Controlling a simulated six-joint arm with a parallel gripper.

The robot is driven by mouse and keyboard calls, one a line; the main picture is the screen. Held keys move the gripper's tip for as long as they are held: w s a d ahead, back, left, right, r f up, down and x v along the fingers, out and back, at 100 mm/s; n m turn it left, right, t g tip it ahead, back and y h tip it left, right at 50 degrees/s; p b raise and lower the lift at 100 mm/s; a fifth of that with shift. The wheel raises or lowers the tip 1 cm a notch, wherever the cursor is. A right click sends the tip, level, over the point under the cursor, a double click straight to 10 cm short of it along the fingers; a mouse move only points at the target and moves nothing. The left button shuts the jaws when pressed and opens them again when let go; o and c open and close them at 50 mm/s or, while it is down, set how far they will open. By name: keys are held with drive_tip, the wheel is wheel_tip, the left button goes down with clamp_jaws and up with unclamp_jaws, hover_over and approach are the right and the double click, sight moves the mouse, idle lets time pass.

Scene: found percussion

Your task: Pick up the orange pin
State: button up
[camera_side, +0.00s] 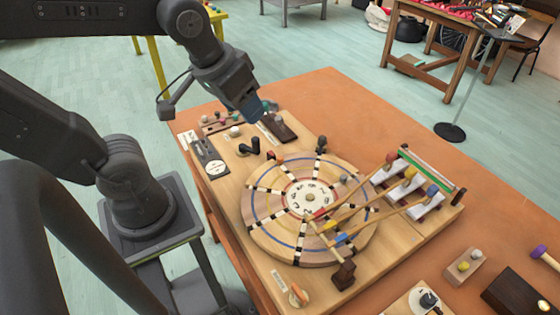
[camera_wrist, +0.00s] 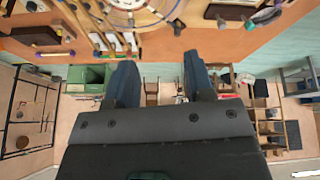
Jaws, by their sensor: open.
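My gripper (camera_side: 262,112) is over the back left part of the wooden board, its blue fingers angled down toward a dark block. In the wrist view the two fingers of my gripper (camera_wrist: 158,62) are spread apart with nothing between them. A rack of small coloured pins (camera_side: 219,119) lies just left of the fingers in the side view. The pins are too small for me to tell which one is orange. A larger orange-and-white piece (camera_side: 298,295) sits at the board's front edge, far from my gripper.
A round wooden wheel (camera_side: 258,225) with black-and-white pegs fills the board's middle. Several mallets (camera_side: 352,208) cross it from a rack on the right. A dark block (camera_side: 282,128) lies near the fingers. The orange tabletop (camera_side: 345,105) behind is clear.

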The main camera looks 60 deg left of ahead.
drive_tip(key=w+a+f+n+g, duration=0.3)
drive_tip(key=w+n, duration=0.4)
drive_tip(key=n+g, duration=0.2)
drive_tip(key=n, duration=0.5)
hover_over(280, 157)
drive_tip(key=f, duration=1.3)
drive_tip(key=shift+w+a+f, duration=0.15)
drive_tip(key=shift+w+f, duration=0.05)
drive_tip(key=shift+w, duration=0.05)
drive_tip(key=shift+s+d+f, duration=0.1)
drive_tip(key=shift+s+f, duration=0.05)
drive_tip(key=shift+f, duration=1.2)
drive_tip(key=shift+s+d+f, duration=0.1)
drive_tip(key=shift+f, duration=1.2)
drive_tip(key=shift+c, duration=0.3)
clamp_jaws()
